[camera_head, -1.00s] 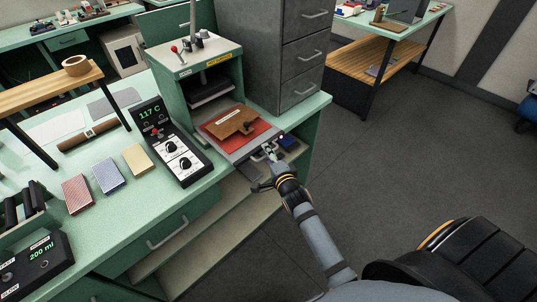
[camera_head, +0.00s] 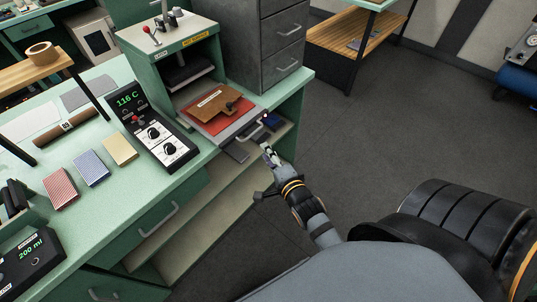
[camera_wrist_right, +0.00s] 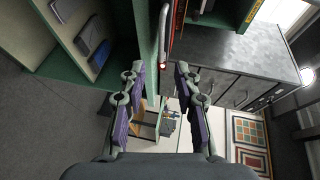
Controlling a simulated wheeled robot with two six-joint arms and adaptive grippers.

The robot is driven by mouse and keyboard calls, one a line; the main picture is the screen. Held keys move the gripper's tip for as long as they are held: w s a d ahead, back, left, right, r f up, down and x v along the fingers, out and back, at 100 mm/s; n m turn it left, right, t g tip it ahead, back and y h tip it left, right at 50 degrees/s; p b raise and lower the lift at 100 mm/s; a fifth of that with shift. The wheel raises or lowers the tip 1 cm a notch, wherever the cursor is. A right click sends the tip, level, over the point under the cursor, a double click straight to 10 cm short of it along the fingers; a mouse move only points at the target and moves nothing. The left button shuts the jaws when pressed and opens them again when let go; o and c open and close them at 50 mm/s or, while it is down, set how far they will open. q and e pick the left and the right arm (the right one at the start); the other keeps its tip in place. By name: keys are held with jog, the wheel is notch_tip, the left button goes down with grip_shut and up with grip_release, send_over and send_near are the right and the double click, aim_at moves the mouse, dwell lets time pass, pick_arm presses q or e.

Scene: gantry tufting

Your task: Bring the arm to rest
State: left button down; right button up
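My right gripper (camera_head: 268,158) is just off the front of the press, by the bench's right end. In the right wrist view its two purple-padded fingers (camera_wrist_right: 160,92) are spread apart with nothing between them. The press (camera_head: 180,55) stands on the green bench. Its pulled-out tray (camera_head: 228,138) holds a red sheet (camera_head: 205,124) with a brown leather piece (camera_head: 214,105) on top. The tray's front handle is close to the gripper, and a gap appears between them. My left gripper is in neither view.
A control box (camera_head: 150,130) reading 116 C stands left of the press. Card stacks (camera_head: 92,167) lie nearer the bench's front. An open shelf (camera_head: 190,225) lies under the bench top.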

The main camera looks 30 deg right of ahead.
dwell(0.5)
jog(key=s+f+n+g, duration=0.2)
jog(key=s+f+n, duration=0.1)
jog(key=f, duration=0.8)
jog(key=s+f+n+g, duration=0.3)
jog(key=f, duration=0.7)
jog(key=s+f+n+g, duration=0.2)
jog(key=s+f+n, duration=0.1)
jog(key=f, duration=0.8)
jog(key=s+d+f+n+g, duration=0.2)
jog(key=s+f, duration=0.3)
jog(key=s, duration=0.3)
jog(key=s+d+f+n+g, duration=0.1)
jog(key=s+f+n+g, duration=0.2)
jog(key=s+f, duration=0.3)
jog(key=s+d+f+n+g, duration=0.2)
jog(key=s+f+n, duration=0.2)
jog(key=s, duration=0.7)
notch_tip(320, 180, down, 2)
jog(key=shift+s+d+f+g, duration=0.2)
jog(key=shift+s+d+g, duration=0.05)
jog(key=shift+d+g, duration=0.1)
